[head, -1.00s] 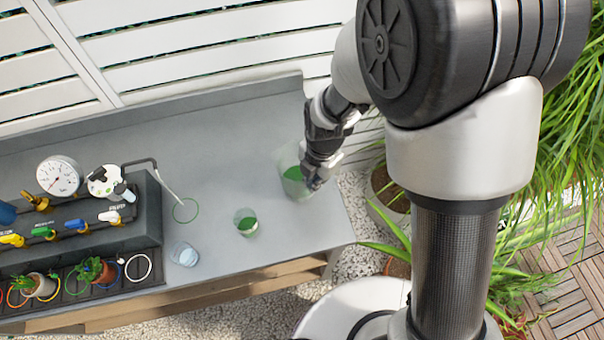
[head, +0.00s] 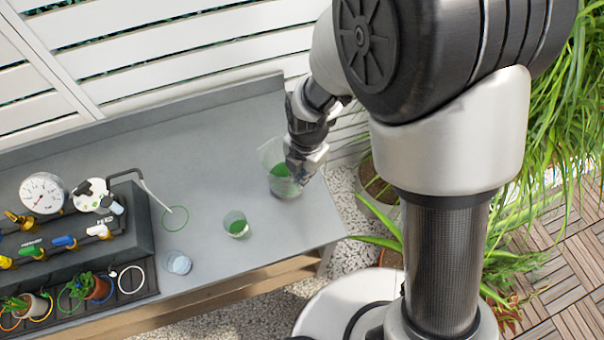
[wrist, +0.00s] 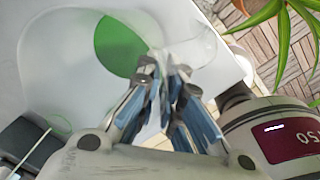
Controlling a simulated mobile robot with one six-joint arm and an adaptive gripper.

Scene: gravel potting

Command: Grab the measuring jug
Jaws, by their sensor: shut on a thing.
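The measuring jug (head: 267,152) is a clear, wide-mouthed vessel with green in it, at the right end of the grey bench. My gripper (head: 299,172) is at its right side, shut on it. In the wrist view the jug (wrist: 60,60) fills the upper left, with a green patch inside. There the fingers (wrist: 163,85) of my gripper close on its near wall or handle; which part is hard to tell. The jug looks upright; I cannot tell whether its base touches the bench.
A small clear cup with green (head: 236,226) and another clear cup (head: 178,263) stand left of the jug. A dark valve console with a gauge (head: 42,193) and small potted plants fills the bench's left end. Leafy plants (head: 545,140) stand at the right. The bench behind the cups is clear.

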